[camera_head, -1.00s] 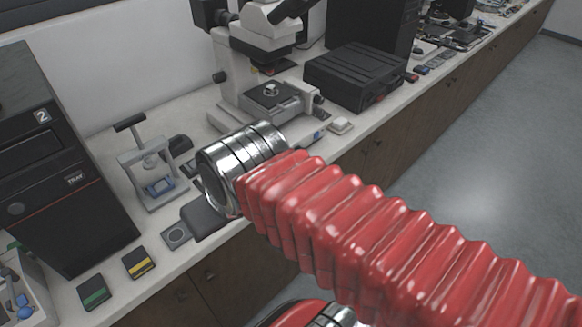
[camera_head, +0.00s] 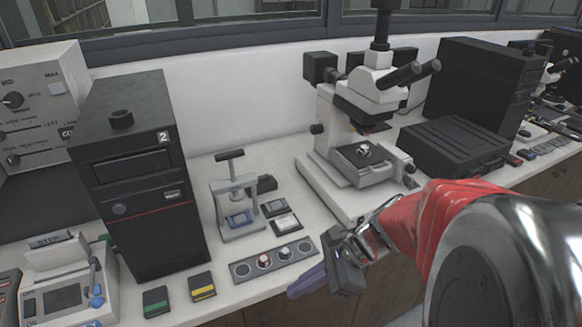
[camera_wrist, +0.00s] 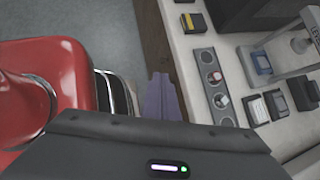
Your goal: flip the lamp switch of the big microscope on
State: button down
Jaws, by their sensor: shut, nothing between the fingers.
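The big microscope (camera_head: 335,145) stands on the bench right of centre in the head view, white with black eyepieces and a square stage. I cannot make out its lamp switch; my arm covers part of the area before its base. My gripper (camera_head: 303,286) is in front of the microscope and to its left, at the bench's front edge. Its purple fingers are shut and empty. The fingers also show in the wrist view (camera_wrist: 161,98), over the dark strip beside the bench edge. The microscope is not seen there.
A grey panel (camera_head: 296,255) with a red and a white knob lies just left of my gripper. A small press (camera_head: 241,228) and a black tower (camera_head: 150,245) stand further left. A black case (camera_head: 440,150) sits right of the microscope.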

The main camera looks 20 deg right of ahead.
jog(key=w+d+f+m+t, duration=0.2)
jog(key=d+m+t, duration=0.2)
jog(key=d+m, duration=0.4)
jog(key=w+d+f+m+t, duration=0.15)
jog(key=d+m+t, duration=0.35)
jog(key=m, duration=0.5)
jog(key=s+d+f+m+t+h, duration=0.2)
jog(key=d+m+h, duration=0.1)
jog(key=d+m, duration=0.4)
jog(key=s+d+f+m+t+h, duration=0.2)
jog(key=d+m+h, duration=0.2)
jog(key=d+m, duration=0.3)
jog(key=shift+d+f+m, duration=0.15)
jog(key=shift+d+m, duration=0.15)
jog(key=shift+d, duration=0.8)
jog(key=shift+w, duration=0.1)
jog(key=shift+w+a+f, duration=0.1)
jog(key=shift+w+f, duration=0.2)
jog(key=shift+w, duration=2)
jog(key=shift+w+a+f, duration=0.1)
jog(key=shift+w+f, duration=0.15)
jog(key=shift+w, duration=2.05)
jog(key=shift+w+f, duration=0.3)
jog(key=shift+w, duration=2)
jog(key=shift+w, duration=0.1)
